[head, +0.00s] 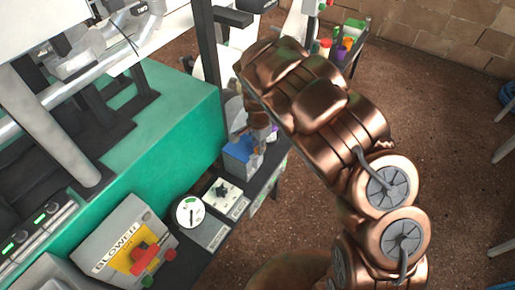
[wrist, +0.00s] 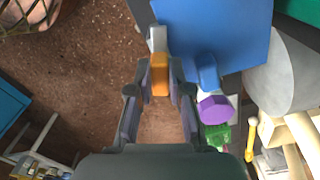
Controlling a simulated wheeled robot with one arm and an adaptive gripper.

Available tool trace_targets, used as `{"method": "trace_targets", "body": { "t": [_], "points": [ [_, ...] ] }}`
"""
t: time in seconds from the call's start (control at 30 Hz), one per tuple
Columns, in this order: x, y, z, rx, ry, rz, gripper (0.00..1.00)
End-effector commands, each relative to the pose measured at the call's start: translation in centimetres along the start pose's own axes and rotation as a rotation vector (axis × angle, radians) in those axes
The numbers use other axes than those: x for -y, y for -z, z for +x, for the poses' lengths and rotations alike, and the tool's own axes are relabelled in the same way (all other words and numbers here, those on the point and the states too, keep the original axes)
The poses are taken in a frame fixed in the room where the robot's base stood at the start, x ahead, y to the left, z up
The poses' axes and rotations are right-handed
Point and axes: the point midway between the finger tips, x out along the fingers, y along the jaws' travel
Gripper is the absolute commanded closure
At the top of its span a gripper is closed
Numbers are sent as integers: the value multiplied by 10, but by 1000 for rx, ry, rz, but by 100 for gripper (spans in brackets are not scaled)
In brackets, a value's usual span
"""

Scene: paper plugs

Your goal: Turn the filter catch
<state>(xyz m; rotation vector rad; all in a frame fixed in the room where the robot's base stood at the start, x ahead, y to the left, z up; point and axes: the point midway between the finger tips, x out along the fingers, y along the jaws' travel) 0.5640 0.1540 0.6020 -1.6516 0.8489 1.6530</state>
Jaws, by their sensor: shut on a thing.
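In the wrist view my gripper (wrist: 160,84) is shut on a small orange piece (wrist: 160,77), which looks like the filter catch. A pale grey part (wrist: 157,39) shows just beyond the orange piece, beside the edge of a flat blue panel (wrist: 222,32). In the head view a blue box (head: 238,157) stands at the end of the dark bench, below my copper arm. The catch and my fingertips cannot be made out there.
A purple knob (wrist: 215,109) on a blue stem sits right of my fingers. A green part (wrist: 217,136) is below it. In the head view a dial (head: 189,212), a switch plate (head: 222,190) and the blower box (head: 125,250) line the bench. Open floor (head: 440,110) lies right.

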Motion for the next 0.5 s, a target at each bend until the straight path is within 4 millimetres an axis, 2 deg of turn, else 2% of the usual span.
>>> {"method": "trace_targets", "body": {
  "t": [0.5],
  "points": [
    [4,0,-2,1,11,524,100]
  ]
}}
